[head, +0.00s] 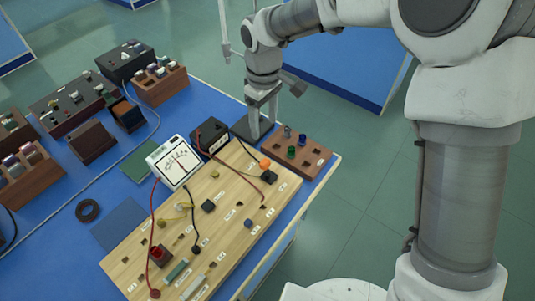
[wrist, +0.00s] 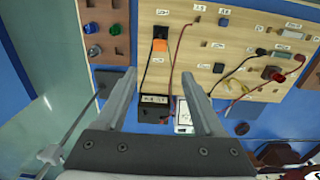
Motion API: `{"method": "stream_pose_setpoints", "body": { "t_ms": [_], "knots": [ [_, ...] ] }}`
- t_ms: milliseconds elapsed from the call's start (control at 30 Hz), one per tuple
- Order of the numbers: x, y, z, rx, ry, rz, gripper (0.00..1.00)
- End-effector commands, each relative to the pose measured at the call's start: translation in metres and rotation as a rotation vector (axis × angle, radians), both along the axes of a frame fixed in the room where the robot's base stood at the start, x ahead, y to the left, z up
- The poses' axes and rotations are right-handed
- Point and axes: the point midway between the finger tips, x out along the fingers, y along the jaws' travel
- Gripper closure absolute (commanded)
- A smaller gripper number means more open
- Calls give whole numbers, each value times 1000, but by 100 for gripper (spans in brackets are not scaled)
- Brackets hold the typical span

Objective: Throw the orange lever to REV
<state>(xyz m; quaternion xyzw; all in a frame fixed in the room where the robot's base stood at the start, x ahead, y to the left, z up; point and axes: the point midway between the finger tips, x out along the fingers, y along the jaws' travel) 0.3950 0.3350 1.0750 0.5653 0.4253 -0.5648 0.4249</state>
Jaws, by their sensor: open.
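The orange lever (head: 265,163) stands on the wooden board (head: 232,236), near its far right edge. In the wrist view the orange lever (wrist: 160,46) shows as an orange block with a dark part beside it, ahead of my fingertips and roughly midway between their lines. My gripper (head: 262,123) is above the far end of the bench, behind the lever in the head view. In the wrist view my gripper (wrist: 158,73) has its two fingers wide apart, with nothing held between them. The small white labels near the lever are too small to read.
A black box (head: 209,137) with leads and a white meter (head: 175,165) stand along the board's far edge. A brown block (head: 297,152) with green and grey knobs is right of the lever. Red and black leads cross the board. Racks fill the bench's left side.

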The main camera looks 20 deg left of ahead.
Motion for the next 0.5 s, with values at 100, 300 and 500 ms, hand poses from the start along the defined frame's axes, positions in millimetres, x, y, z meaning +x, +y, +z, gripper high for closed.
{"method": "stream_pose_setpoints", "body": {
  "t_ms": [100, 300, 500],
  "knots": [
    [-1, -1, -26, -4, 4, 2, 30],
    [-1, -1, -71, -3, 4, 0, 30],
    [-1, -1, -113, -4, 4, 0, 30]
  ]
}}
